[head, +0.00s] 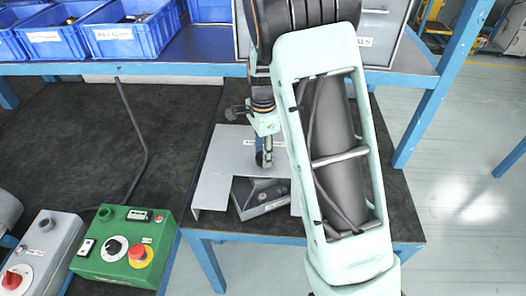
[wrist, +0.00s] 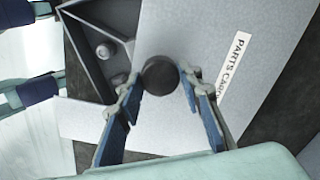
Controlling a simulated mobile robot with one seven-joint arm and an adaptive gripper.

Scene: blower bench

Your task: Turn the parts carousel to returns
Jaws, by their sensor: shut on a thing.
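The parts carousel shows as a flat grey cover plate (head: 215,170) on the dark bench. It also fills much of the wrist view (wrist: 190,35), with a label (wrist: 234,63) reading "PARTS CAR…", the rest cut off by a finger. A dark round knob (wrist: 162,77) stands at the plate. My gripper (head: 264,160) is low over the plate, its blue-padded fingers shut on the knob from both sides. A cut-out in the plate shows a grey compartment (head: 262,198); in the wrist view it holds round metal parts (wrist: 106,50). A "returns" marking cannot be made out.
A green control box (head: 125,245) with a red button and a grey box (head: 45,250) stand at lower left. Blue bins (head: 130,30) sit on the shelf behind, beside a grey labelled cabinet (head: 385,35). My arm covers the plate's right side. Open floor (head: 460,200) lies right.

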